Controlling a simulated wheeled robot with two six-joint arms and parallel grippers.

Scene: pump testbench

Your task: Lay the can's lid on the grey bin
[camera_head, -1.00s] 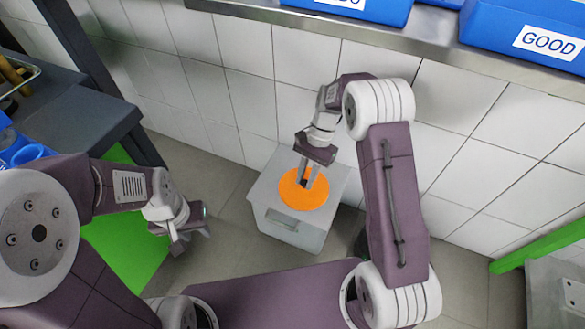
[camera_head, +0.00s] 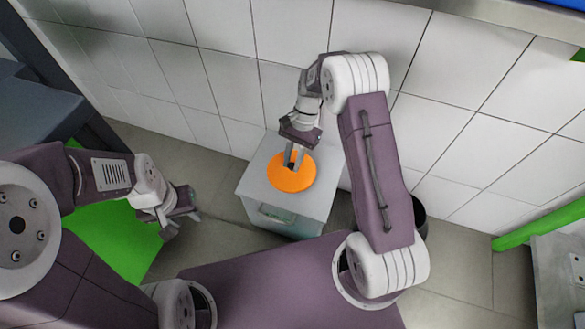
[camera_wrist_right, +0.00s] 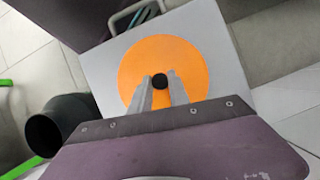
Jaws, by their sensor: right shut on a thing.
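The can's lid is an orange disc (camera_head: 278,183) with a small black knob (camera_wrist_right: 160,81). My right gripper (camera_head: 293,162) is shut on that knob from above. The lid lies level over the middle of the pale top of the grey bin (camera_head: 250,185); I cannot tell if it rests on it or hovers just above. In the right wrist view, the lid (camera_wrist_right: 190,60) has grey bin top (camera_wrist_right: 215,35) around it. A dark open cylinder, perhaps the can (camera_wrist_right: 55,125), stands beside the bin, mostly behind my right arm in the head view (camera_head: 419,212). My left gripper (camera_head: 185,213) hangs empty left of the bin.
A white tiled wall (camera_head: 430,90) rises behind the bin. A dark table (camera_head: 40,105) stands at the left above a green panel (camera_head: 110,240). A green bar (camera_head: 540,225) and a grey cabinet (camera_head: 560,270) are at the right. Floor is free left of the bin.

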